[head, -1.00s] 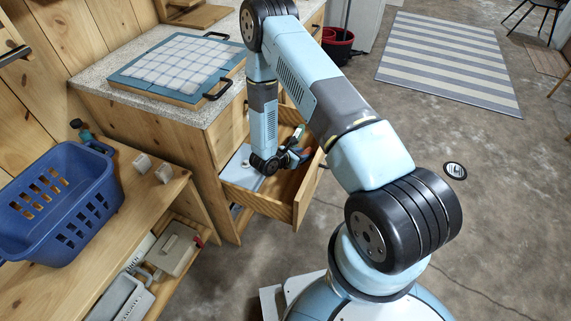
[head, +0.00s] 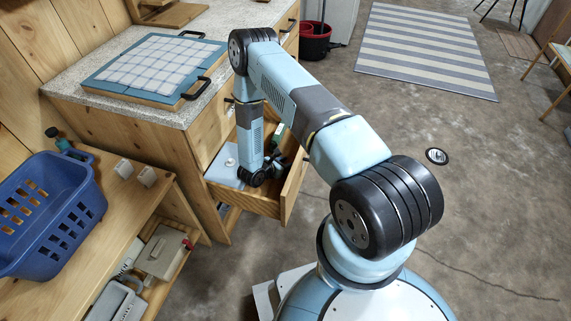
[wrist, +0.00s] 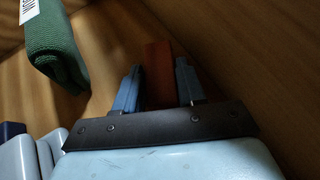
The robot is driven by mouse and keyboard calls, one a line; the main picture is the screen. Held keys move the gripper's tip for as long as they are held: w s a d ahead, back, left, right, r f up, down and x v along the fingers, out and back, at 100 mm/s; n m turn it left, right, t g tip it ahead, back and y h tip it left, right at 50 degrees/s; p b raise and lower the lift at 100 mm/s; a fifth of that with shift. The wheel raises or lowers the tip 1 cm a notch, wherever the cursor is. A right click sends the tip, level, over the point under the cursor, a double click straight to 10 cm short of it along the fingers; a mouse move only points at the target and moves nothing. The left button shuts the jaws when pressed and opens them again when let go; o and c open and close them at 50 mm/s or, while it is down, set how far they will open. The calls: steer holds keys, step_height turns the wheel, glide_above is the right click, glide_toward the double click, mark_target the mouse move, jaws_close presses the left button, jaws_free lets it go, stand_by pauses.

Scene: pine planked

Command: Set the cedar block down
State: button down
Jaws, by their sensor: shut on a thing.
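The cedar block (wrist: 158,78) is a reddish-brown piece in the wrist view. It stands between the two blue fingers of my gripper (wrist: 158,66), which is shut on it. In the head view my gripper (head: 276,161) is low inside an open wooden drawer (head: 245,200), and I cannot pick out the block there. A wooden surface shows around the block in the wrist view. I cannot tell whether the block touches the drawer's bottom.
A green folded thing with a white label (wrist: 55,50) lies left of the block. A light blue-grey thing (head: 226,168) fills the drawer's left part. The drawer walls stand close around my gripper.

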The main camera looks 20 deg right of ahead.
steer(key=c, duration=0.7)
jaws_free()
steer(key=shift+o, duration=0.2)
